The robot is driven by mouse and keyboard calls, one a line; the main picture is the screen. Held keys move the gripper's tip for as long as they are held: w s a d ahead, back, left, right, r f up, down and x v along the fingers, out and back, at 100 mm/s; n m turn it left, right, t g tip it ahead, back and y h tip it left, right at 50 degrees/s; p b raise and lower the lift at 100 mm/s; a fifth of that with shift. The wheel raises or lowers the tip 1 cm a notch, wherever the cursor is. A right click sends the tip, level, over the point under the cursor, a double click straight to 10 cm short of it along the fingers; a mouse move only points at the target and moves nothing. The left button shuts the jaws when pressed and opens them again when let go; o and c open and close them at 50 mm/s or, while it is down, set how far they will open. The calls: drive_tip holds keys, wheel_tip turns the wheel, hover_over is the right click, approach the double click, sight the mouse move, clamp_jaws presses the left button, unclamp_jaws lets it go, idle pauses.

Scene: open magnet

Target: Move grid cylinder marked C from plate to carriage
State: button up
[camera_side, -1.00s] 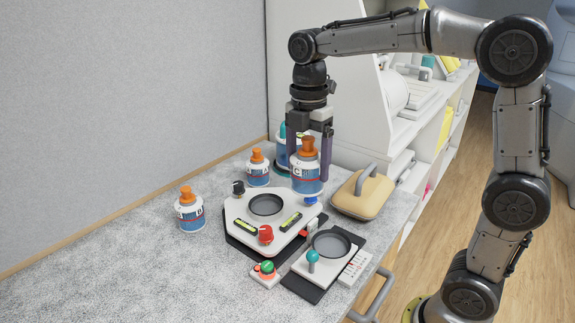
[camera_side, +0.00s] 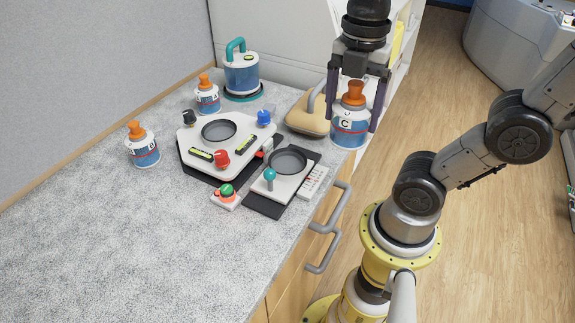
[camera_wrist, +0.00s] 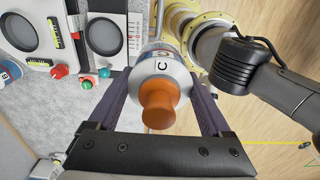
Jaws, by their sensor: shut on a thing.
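My gripper (camera_side: 354,108) is shut on the grid cylinder marked C (camera_side: 349,131), white and blue with an orange knob, held upright in the air. In the side view it overlaps the counter's right edge, right of the carriage. The wrist view shows the cylinder (camera_wrist: 162,66) between my fingers. The white plate (camera_side: 188,139) has an empty dark round recess. The small white carriage (camera_side: 287,183), beside the plate, has an empty round recess and a teal knob (camera_side: 270,175). The carriage also shows in the wrist view (camera_wrist: 105,62), left of the cylinder.
Cylinder A (camera_side: 207,99) and cylinder B (camera_side: 143,151) stand left of the plate. A blue canister with a teal handle (camera_side: 241,75) stands behind. A beige handled block (camera_side: 302,117) sits behind the carriage. A red-green button box (camera_side: 226,195) is in front. The left counter is clear.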

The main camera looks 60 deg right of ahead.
drive_tip(key=shift+s+r, duration=0.1)
drive_tip(key=shift+s, duration=0.45)
drive_tip(key=w+f, duration=0.4)
drive_tip(key=w, duration=0.5)
hover_over(288, 167)
drive_tip(key=shift+w+f, duration=0.1)
drive_tip(key=shift+f, duration=4.25)
drive_tip(key=shift+f, duration=0.3)
drive_tip(key=o, duration=1.5)
